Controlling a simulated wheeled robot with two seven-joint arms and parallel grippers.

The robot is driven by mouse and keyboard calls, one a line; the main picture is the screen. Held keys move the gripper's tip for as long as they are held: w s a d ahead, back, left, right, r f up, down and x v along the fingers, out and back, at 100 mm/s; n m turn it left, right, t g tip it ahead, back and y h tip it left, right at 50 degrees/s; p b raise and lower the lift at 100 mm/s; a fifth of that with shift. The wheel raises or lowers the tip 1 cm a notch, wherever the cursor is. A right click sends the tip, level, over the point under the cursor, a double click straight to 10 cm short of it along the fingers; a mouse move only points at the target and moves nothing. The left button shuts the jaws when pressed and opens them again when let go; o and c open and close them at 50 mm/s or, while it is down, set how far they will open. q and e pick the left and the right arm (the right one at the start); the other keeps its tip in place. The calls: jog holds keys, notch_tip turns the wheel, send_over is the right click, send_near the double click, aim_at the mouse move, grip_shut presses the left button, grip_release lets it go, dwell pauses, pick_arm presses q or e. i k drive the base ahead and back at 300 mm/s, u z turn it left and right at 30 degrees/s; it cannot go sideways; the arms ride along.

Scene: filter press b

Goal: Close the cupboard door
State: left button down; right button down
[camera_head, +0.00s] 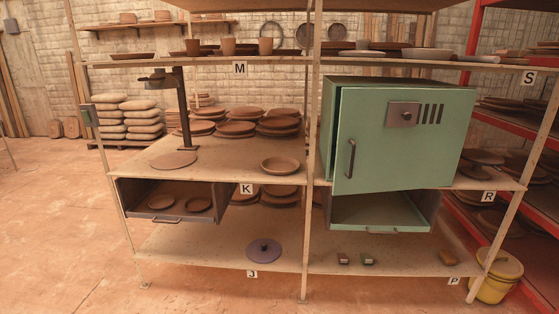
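The green cupboard (400,81) stands on the middle shelf at the right. Its green door (385,155) carries a dark vertical handle (350,158) near its left edge and a dark plate with a knob and vent slots at the upper right. The door appears slightly ajar: a dark gap shows along its left edge, and its lower left corner stands forward. The inside of the cupboard is hidden behind the door. Neither of my grippers is in view.
Below the cupboard a green drawer (380,215) is pulled out. A dark drawer (165,215) with plates is open at the left. Shelf posts stand left and right of the cupboard. A yellow bucket (495,285) is at the lower right. The floor in front is clear.

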aim_at(372, 157)
jog(key=u, duration=0.3)
jog(key=i, duration=1)
jog(key=u, duration=0.1)
